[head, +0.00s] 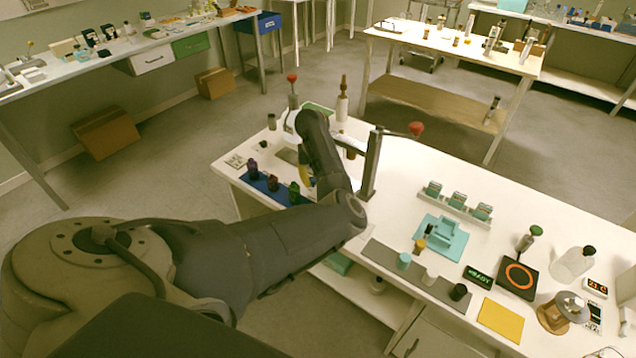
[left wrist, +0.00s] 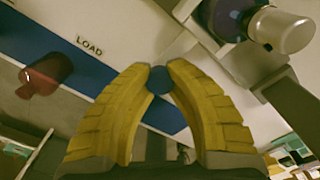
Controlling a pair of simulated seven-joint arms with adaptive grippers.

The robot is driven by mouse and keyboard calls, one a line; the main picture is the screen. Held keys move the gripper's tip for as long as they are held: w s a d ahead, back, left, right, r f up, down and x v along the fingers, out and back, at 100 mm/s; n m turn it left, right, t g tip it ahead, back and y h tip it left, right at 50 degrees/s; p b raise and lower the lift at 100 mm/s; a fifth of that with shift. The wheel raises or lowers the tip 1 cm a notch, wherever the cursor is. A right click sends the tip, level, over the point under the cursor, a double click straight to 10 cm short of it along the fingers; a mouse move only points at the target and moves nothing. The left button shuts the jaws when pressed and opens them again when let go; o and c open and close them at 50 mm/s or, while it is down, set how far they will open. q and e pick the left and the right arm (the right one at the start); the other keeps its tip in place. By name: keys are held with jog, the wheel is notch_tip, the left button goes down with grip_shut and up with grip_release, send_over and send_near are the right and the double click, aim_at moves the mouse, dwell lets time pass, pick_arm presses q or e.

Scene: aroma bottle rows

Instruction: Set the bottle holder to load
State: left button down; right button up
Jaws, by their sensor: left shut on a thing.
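My left gripper (left wrist: 160,72) is shut on a small round dark blue piece (left wrist: 160,81), held between its yellow fingertips. In the head view a yellow finger of this gripper (head: 306,176) shows beside the blue strip, partly hidden by my arm. The word LOAD (left wrist: 89,46) is printed on the pale surface to the left of the fingertips in the wrist view. The holder's full shape cannot be made out. A blue strip (left wrist: 110,72) runs behind the fingers. A reddish-brown bottle (left wrist: 45,75) stands on it, left of the gripper. My right gripper is not in view.
Several dark bottles (head: 272,184) stand on the blue strip near the table's left edge. A dark post (head: 371,165) with a red-tipped lever (head: 416,129) stands right of my arm. A teal fixture (head: 442,236) and a black plate with an orange ring (head: 518,276) lie farther right.

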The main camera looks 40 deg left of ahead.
pick_arm(q)
jog(key=a, duration=0.9)
jog(key=shift+d, duration=0.1)
jog(key=c, duration=1.1)
grip_release()
jog(key=shift+r, duration=0.1)
notch_tip(320, 180, up, 12)
